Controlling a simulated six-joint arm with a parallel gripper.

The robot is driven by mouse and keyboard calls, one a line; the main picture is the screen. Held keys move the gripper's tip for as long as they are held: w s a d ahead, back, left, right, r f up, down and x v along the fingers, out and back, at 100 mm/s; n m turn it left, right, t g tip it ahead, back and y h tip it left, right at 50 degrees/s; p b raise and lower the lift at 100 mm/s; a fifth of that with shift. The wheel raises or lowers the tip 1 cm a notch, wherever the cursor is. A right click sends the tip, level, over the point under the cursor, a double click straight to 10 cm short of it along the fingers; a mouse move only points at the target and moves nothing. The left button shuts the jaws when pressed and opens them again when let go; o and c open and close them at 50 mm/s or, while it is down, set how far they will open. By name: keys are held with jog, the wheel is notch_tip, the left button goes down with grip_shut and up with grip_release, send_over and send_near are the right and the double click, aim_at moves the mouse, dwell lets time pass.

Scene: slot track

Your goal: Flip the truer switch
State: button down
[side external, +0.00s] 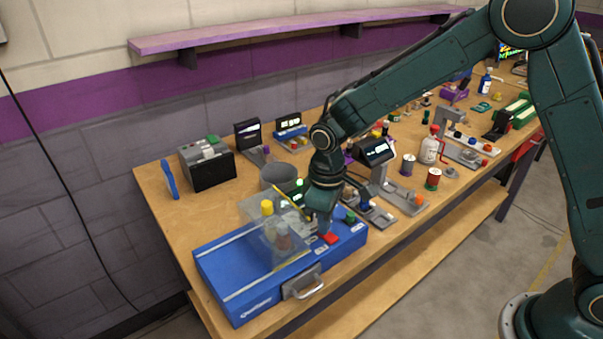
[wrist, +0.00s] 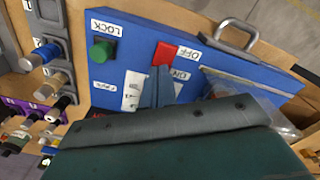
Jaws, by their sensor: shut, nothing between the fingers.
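The truer appears to be the blue box (side external: 232,262) at the front left of the bench; it also fills the top of the wrist view (wrist: 135,30). Its red switch (wrist: 164,53) is beside the OFF label (wrist: 190,53), with an ON label (wrist: 180,75) nearer my fingers. The red switch also shows in the side view (side external: 331,238). A green knob (wrist: 103,51) marked LOCK is left of it. My gripper (wrist: 158,92) is shut and empty, pointing down at the panel, its tips close to the red switch. I cannot tell whether they touch.
A clear cover (side external: 283,243) stands on the box beside my gripper, on the left. A grey handle (side external: 302,285) juts from the box's front. A grey cup (side external: 278,176) and a black device (side external: 376,152) are behind. Several small devices crowd the bench to the right.

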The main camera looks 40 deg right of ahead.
jog(key=shift+r, duration=3.45)
jog(key=s+d+r+m+t, duration=0.3)
jog(key=s+d+r, duration=0.5)
jog(key=s+r, duration=0.3)
jog(key=s+d+r+m+t, duration=0.1)
jog(key=s+d, duration=0.1)
jog(key=s, duration=0.4)
jog(key=s+d+r+m+t, duration=0.1)
jog(key=s+d+m, duration=0.1)
jog(key=s, duration=0.5)
jog(key=shift+s+d+r+t, duration=0.2)
jog(key=shift+d+r+t, duration=0.1)
jog(key=shift+d, duration=0.25)
